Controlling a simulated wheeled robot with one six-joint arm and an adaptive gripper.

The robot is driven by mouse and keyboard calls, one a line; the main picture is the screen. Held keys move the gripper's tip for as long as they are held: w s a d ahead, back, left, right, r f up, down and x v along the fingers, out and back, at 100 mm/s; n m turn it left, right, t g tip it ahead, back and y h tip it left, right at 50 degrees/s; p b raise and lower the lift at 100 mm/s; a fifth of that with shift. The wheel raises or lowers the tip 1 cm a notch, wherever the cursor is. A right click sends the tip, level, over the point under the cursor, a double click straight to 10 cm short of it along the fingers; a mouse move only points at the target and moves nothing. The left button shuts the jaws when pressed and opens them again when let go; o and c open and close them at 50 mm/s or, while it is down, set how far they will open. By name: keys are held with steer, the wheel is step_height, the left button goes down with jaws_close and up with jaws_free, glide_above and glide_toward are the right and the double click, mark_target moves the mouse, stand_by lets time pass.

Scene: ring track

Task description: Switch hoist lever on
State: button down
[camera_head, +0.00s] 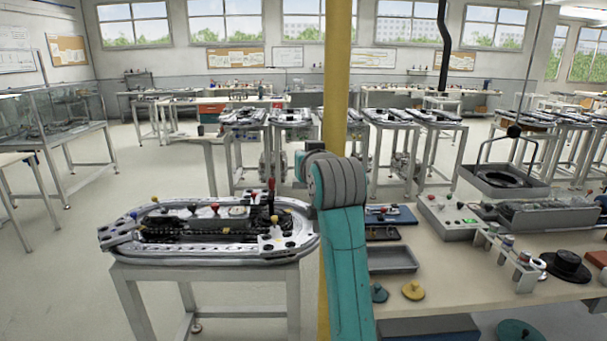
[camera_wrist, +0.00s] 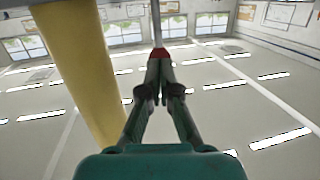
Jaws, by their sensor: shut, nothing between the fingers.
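My gripper (camera_wrist: 160,60) shows in the wrist view with its two fingers together at the tips. A red piece (camera_wrist: 160,54) on a thin grey rod (camera_wrist: 156,22) lines up with the fingertips; I cannot tell whether they touch. In the camera_head view my teal arm stands in the middle and the gripper cannot be made out. No lever is clearly marked as the hoist lever. A grey control box (camera_head: 448,217) with small coloured knobs sits on the right bench. A dark upright piece with a red top (camera_head: 271,185) stands on the ring track (camera_head: 125,238).
The right bench (camera_head: 455,280) carries a grey tray (camera_head: 391,260), a black round part (camera_head: 565,266) and a yellow disc (camera_head: 413,291). A yellow post (camera_head: 337,70) stands close behind my arm.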

steer(key=w+g, duration=0.1)
steer(key=w+r+g, duration=0.1)
steer(key=w+g, duration=0.1)
steer(key=shift+g+h, duration=0.3)
steer(key=shift+w, duration=0.8)
steer(key=shift+r, duration=0.15)
